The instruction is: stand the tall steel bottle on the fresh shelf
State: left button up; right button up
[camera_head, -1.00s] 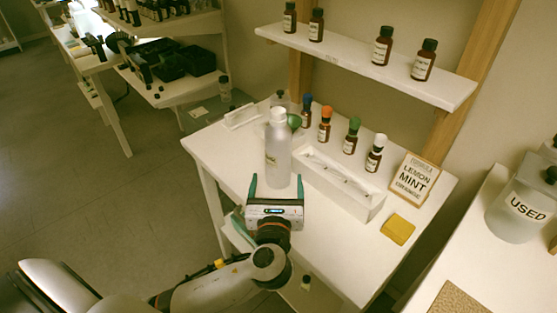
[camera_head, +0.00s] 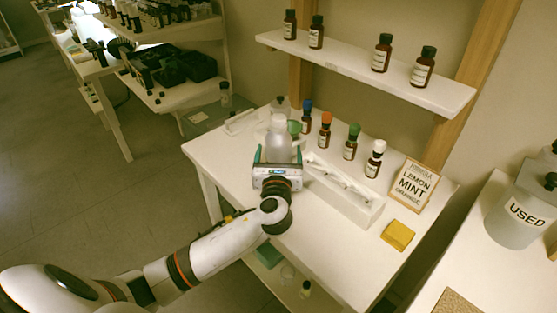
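The tall steel bottle (camera_head: 278,137), pale silver with a light cap, stands upright on the white table (camera_head: 330,249). My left gripper (camera_head: 278,156) comes at it from the front, with one finger on each side of the bottle. The fingers are spread, with small gaps seeming to show beside the bottle. The gripper body hides the bottle's lower part. A white wall shelf (camera_head: 345,69) above the table bears several brown bottles with dark caps. I can read no "fresh" label on it. My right gripper is not in view.
A white rack (camera_head: 369,217) lies right of the bottle. Small bottles with blue, orange, green and white caps stand behind it. A "Lemon Mint" sign (camera_head: 413,186), a yellow block (camera_head: 397,235) and a "USED" container (camera_head: 521,212) are to the right. The wall shelf's middle is free.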

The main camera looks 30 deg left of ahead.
pick_arm(q)
jog(key=c, duration=1.4)
jog(key=shift+r, duration=0.1)
jog(key=shift+c, duration=1.3)
